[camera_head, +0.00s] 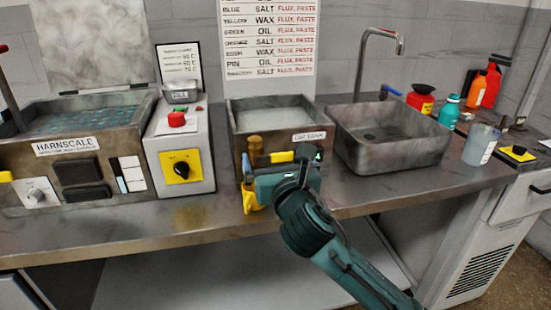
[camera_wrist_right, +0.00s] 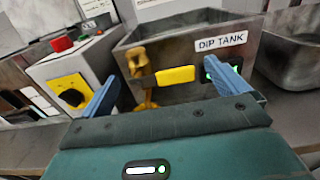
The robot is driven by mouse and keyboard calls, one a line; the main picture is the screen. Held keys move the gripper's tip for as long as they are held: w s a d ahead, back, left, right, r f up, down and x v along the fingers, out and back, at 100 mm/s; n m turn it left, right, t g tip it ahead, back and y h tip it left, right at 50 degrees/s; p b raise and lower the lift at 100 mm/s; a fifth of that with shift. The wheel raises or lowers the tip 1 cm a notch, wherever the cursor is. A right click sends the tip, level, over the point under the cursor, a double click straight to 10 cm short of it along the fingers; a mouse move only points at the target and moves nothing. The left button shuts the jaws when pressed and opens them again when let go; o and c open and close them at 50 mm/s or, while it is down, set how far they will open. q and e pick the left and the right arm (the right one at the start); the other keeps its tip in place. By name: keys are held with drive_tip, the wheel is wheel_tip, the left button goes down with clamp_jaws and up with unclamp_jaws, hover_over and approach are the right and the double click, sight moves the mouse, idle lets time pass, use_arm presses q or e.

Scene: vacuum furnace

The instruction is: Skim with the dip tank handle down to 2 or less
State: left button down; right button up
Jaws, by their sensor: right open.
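The dip tank (camera_head: 240,142) is a grey metal box with pale liquid inside and a "DIP TANK" label. It also shows in the wrist view (camera_wrist_right: 205,88). On its front are a yellow bar (camera_wrist_right: 175,76) and, to the left, a brass-yellow tap-like fitting (camera_wrist_right: 140,65). I cannot tell which is the handle. A dark display with green light (camera_wrist_right: 230,72) is at the front right, its reading illegible. My right gripper (camera_head: 281,166) is open in front of the tank, its blue fingers spread either side of the bar and fitting. My left gripper is out of view.
Left of the tank stand a control box with red button (camera_head: 176,119) and the "HARNSCALE" bath (camera_head: 60,170). A sink (camera_head: 390,145) is close on the right. Bottles and a beaker (camera_head: 480,145) stand farther right. The counter's front strip (camera_head: 150,228) is clear.

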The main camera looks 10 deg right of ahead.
drive_tip(key=shift+w, duration=0.45)
drive_tip(key=shift+c, duration=0.2)
drive_tip(key=c, duration=1.3)
